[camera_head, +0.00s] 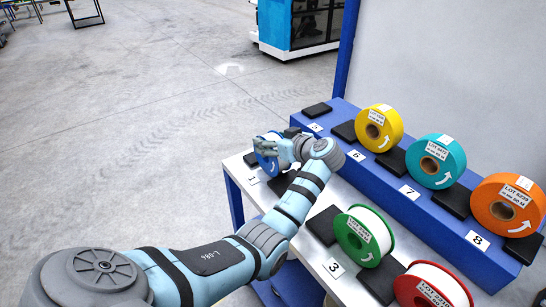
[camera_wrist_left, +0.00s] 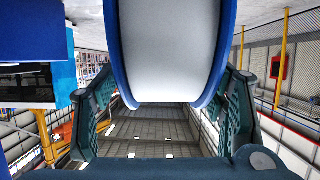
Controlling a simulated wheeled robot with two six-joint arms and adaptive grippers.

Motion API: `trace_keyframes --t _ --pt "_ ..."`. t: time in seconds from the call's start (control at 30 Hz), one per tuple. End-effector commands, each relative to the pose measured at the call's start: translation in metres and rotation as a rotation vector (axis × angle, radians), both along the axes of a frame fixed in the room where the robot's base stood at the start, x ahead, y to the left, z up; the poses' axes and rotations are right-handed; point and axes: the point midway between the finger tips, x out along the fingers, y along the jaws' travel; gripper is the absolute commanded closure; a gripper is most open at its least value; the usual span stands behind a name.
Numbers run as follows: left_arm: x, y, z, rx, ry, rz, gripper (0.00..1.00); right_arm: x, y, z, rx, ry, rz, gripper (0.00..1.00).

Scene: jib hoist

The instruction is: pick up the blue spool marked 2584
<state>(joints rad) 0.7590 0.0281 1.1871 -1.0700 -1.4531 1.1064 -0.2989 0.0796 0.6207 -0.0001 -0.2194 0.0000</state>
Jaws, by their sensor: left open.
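The blue spool (camera_head: 264,160) stands at the far left end of the white lower shelf, behind label 1. My left gripper covers much of it, and I cannot read its lot number. In the left wrist view the spool (camera_wrist_left: 168,50) shows its white winding between two blue flanges. My left gripper (camera_head: 286,149) is at the spool. Its fingers are open, one on each side of the spool in the left wrist view (camera_wrist_left: 166,88). I cannot tell whether they touch it. My right gripper is not in view.
A green spool (camera_head: 350,237) and a red spool (camera_head: 416,290) stand on the white shelf (camera_head: 238,165). Yellow (camera_head: 365,130), teal (camera_head: 420,163) and orange (camera_head: 487,212) spools stand on the raised blue shelf (camera_head: 409,204) behind. Open floor lies to the left.

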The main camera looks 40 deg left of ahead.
Motion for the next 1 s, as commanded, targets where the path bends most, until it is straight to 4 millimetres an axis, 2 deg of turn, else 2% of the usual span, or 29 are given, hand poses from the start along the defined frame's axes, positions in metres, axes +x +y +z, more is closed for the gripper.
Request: trace_keyframes --t 0.1,0.5,0.83,0.93,1.0 --pt "-0.001 0.001 0.002 0.000 0.000 0.002 0.35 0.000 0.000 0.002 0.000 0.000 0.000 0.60" --pt "-0.001 0.000 0.002 0.000 0.001 0.002 0.99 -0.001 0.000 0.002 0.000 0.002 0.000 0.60" --pt "0.000 0.000 0.007 0.001 -0.002 -0.001 1.00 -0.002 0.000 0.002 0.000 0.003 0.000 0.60" --pt "0.000 0.000 0.018 0.001 -0.003 0.001 1.00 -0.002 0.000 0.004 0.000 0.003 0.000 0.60" --pt "0.000 0.000 0.033 0.001 -0.004 0.001 1.00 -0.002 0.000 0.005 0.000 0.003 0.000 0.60"
